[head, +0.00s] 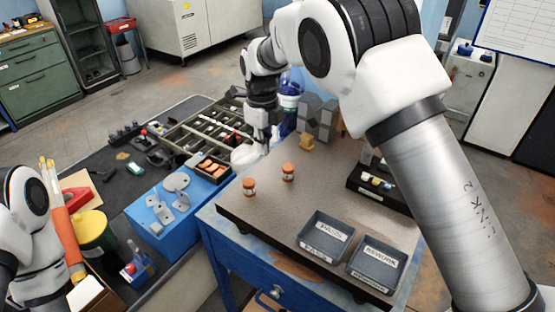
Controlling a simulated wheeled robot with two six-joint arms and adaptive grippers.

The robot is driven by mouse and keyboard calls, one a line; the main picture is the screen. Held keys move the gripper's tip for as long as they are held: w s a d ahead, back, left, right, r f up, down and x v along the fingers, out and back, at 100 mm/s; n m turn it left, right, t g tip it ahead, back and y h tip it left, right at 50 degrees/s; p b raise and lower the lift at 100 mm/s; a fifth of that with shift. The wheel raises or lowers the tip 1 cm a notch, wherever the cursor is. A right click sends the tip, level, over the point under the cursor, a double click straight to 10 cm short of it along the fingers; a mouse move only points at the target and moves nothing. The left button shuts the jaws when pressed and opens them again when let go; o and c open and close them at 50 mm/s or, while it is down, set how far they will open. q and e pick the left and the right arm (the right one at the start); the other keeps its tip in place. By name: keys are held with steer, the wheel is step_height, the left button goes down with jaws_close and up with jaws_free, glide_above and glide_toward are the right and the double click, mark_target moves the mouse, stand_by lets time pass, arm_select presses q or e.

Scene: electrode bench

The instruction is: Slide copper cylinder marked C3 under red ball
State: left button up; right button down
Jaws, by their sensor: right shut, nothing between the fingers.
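Two small copper cylinders stand upright on the brown bench plate (350,190): one nearer its left edge (249,187), the other a little farther back and to the right (288,172). Each has a pale label, too small to read, so I cannot tell which is C3. I cannot make out a red ball on the plate. My right gripper (266,140) points down at the back left of the plate, behind the two cylinders and apart from them. It is shut and empty. My left arm shows at the lower left, but its gripper is out of view.
A PASS tray (304,247) and a REWORK tray (352,270) sit at the plate's front. A black block with small parts (372,191) is at the right. Grey blocks (323,118) and a blue-capped bottle (289,100) stand behind. The plate's middle is clear.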

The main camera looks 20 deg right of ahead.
mark_target(278, 173)
steer(key=f, duration=0.1)
steer(key=f+p, duration=0.1)
steer(key=f, duration=0.1)
steer(key=w+d+f+p, duration=0.1)
steer(key=f, duration=0.1)
steer(key=shift+d+f, duration=0.1)
steer(key=shift+f, duration=0.1)
steer(key=s, duration=0.1)
steer(key=s+d+p, duration=0.1)
steer(key=s, duration=0.1)
steer(key=shift+s+d+r, duration=0.1)
steer(key=shift+s+d, duration=0.25)
steer(key=shift+w+f, duration=0.3)
steer(key=shift+w, duration=0.1)
steer(key=s+d, duration=0.1)
steer(key=s, duration=0.1)
steer(key=s+d, duration=0.2)
steer(key=s+d+p, duration=0.1)
steer(key=s+d, duration=0.1)
steer(key=s, duration=0.1)
steer(key=shift+d+r, duration=0.1)
steer(key=shift+d, duration=0.1)
arm_select(q)
steer(key=r, duration=0.2)
steer(key=w+r, duration=0.1)
steer(key=r, duration=0.1)
steer(key=shift+d+r, duration=0.1)
arm_select(e)
steer(key=shift+a, duration=0.1)
